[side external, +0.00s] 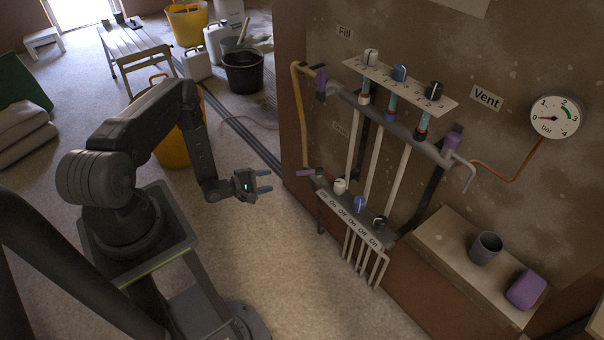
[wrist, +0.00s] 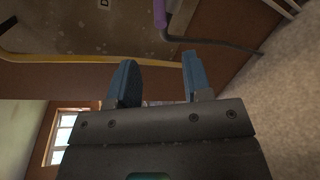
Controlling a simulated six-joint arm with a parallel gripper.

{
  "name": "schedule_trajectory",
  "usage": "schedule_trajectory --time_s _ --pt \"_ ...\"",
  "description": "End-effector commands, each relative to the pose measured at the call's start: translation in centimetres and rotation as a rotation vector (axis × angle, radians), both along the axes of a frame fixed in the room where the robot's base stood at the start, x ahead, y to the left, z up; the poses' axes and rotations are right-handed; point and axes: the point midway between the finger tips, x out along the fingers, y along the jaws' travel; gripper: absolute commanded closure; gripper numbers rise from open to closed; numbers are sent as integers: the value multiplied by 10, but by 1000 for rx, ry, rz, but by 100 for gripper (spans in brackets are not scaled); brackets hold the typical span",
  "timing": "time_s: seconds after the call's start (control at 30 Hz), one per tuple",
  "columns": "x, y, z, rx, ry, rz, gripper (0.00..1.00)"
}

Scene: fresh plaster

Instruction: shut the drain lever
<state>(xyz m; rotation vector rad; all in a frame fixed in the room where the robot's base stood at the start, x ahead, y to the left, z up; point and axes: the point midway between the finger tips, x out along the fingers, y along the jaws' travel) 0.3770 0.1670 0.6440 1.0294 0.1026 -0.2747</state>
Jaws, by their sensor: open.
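The lever I take for the drain lever (side external: 306,172) has a purple grip and sits low at the left edge of the brown panel, below a dim, hard-to-read label (side external: 341,129). Its grip lies roughly level in the side view. In the wrist view a purple grip (wrist: 160,14) shows at the top, beside a dark pipe and near a label partly cut off at "D". My gripper (side external: 266,181) is open and empty, with blue fingers, left of the lever and apart from it. Its fingers also show in the wrist view (wrist: 158,72), with nothing between them.
A yellow hose (side external: 297,115) runs down the panel's left edge to the lever. Other purple levers sit by the Fill (side external: 321,82) and Vent (side external: 453,142) labels. Knobs (side external: 359,203) line the lower manifold. A gauge (side external: 555,117) is at right. Open floor lies around my gripper.

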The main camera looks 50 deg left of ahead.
Motion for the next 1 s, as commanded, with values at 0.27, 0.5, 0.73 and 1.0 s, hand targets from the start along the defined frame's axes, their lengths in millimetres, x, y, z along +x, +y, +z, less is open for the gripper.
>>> schedule_trajectory --time_s 0.27,0.5,0.73,1.0 --pt "37 -8 -9 4 -1 -5 55" --pt "85 -17 -19 3 -2 -5 55" --pt "119 -22 -26 1 -1 -2 55" --pt "131 -24 -29 0 0 0 55"
